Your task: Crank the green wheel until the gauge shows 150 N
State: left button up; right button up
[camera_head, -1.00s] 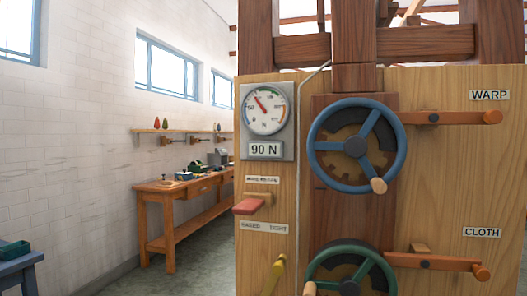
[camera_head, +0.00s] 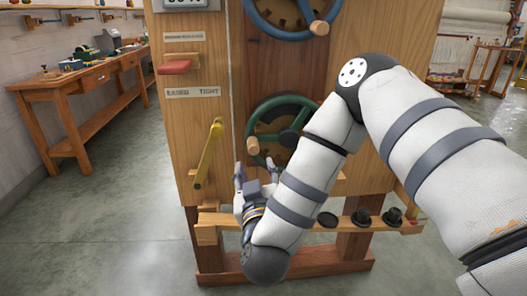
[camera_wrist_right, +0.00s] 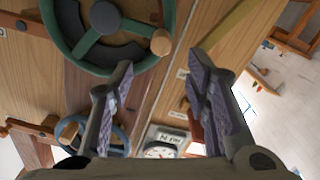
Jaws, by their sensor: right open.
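The green wheel (camera_head: 249,123) is on the lower front of the wooden loom, partly hidden by my right arm. Its light wooden crank knob (camera_head: 253,146) is at lower left. My right gripper (camera_head: 254,172) is just below the knob, open and empty. In the right wrist view the green wheel (camera_wrist_right: 168,15) is at upper left. Its knob (camera_wrist_right: 161,41) shows just beyond the open fingers (camera_wrist_right: 160,64), apart from them. The gauge (camera_wrist_right: 159,152) appears upside down there, its reading too small to tell. Only its readout plate (camera_head: 188,4) shows in the head view, cut off. My left gripper is not in view.
The blue wheel (camera_head: 318,27) is above the green one. A yellow lever (camera_head: 208,155) stands left of my right gripper, below a red lever (camera_head: 176,67). A low shelf (camera_head: 210,222) with dark round pieces (camera_head: 362,216) crosses the front. A workbench (camera_head: 75,88) stands left.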

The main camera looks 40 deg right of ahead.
aim_at(254, 151)
jog(key=b+x, duration=0.1)
jog(key=x, duration=1)
jog(key=shift+w, duration=0.25)
grip_shut()
